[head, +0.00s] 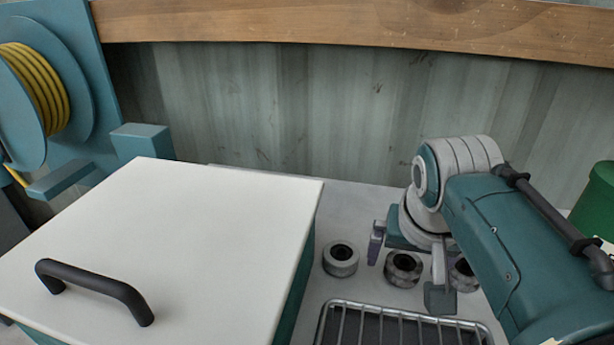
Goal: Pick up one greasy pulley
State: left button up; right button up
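Three small grey pulleys with dark centre holes stand in a row on a light grey surface. The left pulley (341,259) looks fairly clean. The middle pulley (404,269) has darker, brownish smudges. The right pulley (463,276) is partly hidden behind a finger of my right gripper (408,277). That gripper is open and empty, with its fingers pointing down. One finger shows to the left of the middle pulley and one to its right; I cannot tell whether they touch it. My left gripper is not in view.
A white-lidded box (190,225) with a black handle (95,285) fills the left. A wire rack tray (400,312) lies in front of the pulleys. A yellow hose reel (35,90) is at upper left. A green container (597,205) stands at the right edge.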

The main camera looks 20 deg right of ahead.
jog(key=c, duration=1.5)
jog(key=shift+o, duration=0.2)
